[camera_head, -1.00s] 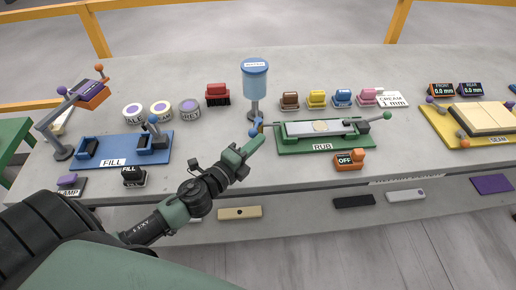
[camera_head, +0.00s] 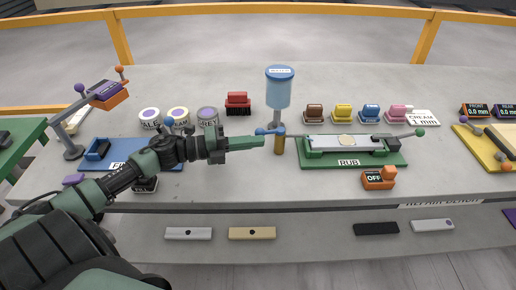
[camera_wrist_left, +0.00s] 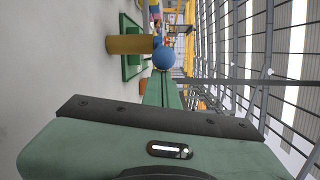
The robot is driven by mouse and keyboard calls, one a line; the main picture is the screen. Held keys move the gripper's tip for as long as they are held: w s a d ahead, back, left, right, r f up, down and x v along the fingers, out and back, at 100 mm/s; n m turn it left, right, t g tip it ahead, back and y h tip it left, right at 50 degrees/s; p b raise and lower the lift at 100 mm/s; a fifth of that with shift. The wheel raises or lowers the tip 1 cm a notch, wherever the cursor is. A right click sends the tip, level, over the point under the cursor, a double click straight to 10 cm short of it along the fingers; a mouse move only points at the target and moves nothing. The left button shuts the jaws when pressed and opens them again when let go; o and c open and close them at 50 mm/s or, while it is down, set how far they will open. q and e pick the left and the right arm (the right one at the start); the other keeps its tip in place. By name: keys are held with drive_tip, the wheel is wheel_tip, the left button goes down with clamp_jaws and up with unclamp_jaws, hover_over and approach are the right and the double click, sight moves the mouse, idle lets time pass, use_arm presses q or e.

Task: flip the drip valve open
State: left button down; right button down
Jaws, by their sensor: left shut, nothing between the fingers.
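The drip valve's blue ball-ended lever (camera_head: 267,132) lies roughly level, under the blue drip reservoir (camera_head: 279,92). A brass-coloured cylinder (camera_head: 280,146) stands just below its right end. My left gripper (camera_head: 263,142) reaches in from the left, level, its closed green fingertips just below the lever's ball and left of the brass cylinder. In the left wrist view the blue ball (camera_wrist_left: 164,57) sits at the tip of the shut fingers (camera_wrist_left: 163,88), beside the brass cylinder (camera_wrist_left: 130,44). I cannot tell whether fingertip and ball touch. My right gripper is out of view.
The green RUB fixture (camera_head: 350,160) stands close to the right, with an orange OFF switch (camera_head: 378,178) in front. The blue FILL fixture (camera_head: 105,160) is partly behind my left arm. Labelled rolls (camera_head: 178,115) and a red block (camera_head: 238,103) stand behind my gripper.

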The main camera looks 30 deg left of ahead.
use_arm(q)
wheel_tip(320, 180, up, 20)
drive_tip(key=p, duration=0.1)
idle(0.5)
drive_tip(key=shift+d+f, duration=0.1)
idle(0.4)
